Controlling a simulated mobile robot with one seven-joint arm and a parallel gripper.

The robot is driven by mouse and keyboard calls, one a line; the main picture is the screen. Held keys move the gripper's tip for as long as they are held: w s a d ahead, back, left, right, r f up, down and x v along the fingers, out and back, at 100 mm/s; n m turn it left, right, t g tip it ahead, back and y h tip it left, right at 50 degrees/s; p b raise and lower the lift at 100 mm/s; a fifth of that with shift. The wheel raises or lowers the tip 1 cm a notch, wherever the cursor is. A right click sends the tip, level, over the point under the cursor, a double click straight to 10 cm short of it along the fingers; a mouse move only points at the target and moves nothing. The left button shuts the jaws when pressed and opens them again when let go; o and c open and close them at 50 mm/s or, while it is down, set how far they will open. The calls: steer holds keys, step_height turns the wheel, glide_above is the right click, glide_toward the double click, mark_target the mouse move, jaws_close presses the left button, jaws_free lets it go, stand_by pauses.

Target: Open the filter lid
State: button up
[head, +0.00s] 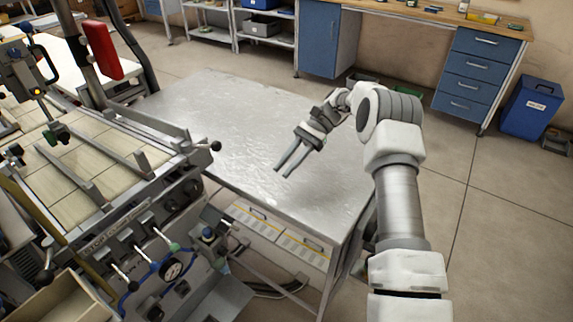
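My gripper (281,172) is above the bare metal table (240,110), right of the machine (110,230). Its two fingers point down and left with a gap between them, and nothing is held. I cannot tell for sure which part is the filter lid. A small fitting with a blue top (208,234) sits at the machine's lower right side, below and left of my gripper and well apart from it. A round gauge (172,270) and blue hoses are beside it.
Black-knobbed levers (215,146) stick out from the machine toward the table. A wooden drawer (65,300) stands at the lower left. A workbench with blue drawers (470,75) and a blue bin (532,105) stand at the back right. The floor at right is clear.

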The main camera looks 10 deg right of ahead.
mark_target(223, 222)
jaws_close()
steer(key=s+a+f+m+t+h+b, duration=0.1)
steer(key=s+a+m+t+h+b, duration=0.3)
steer(key=s+a+m+t+h, duration=0.7)
steer(key=s+a+f+m+t+h+b, duration=0.1)
steer(key=s+a+m+t+h+b, duration=0.35)
steer(key=s+a+m, duration=1.2)
steer(key=w+d+f+m+b, duration=0.4)
steer(key=w+d+f+m, duration=0.1)
steer(key=w+d, duration=0.6)
steer(key=shift+w+d+f+g+y, duration=0.25)
steer(key=shift+w+f+g+y, duration=0.15)
steer(key=shift+w, duration=0.6)
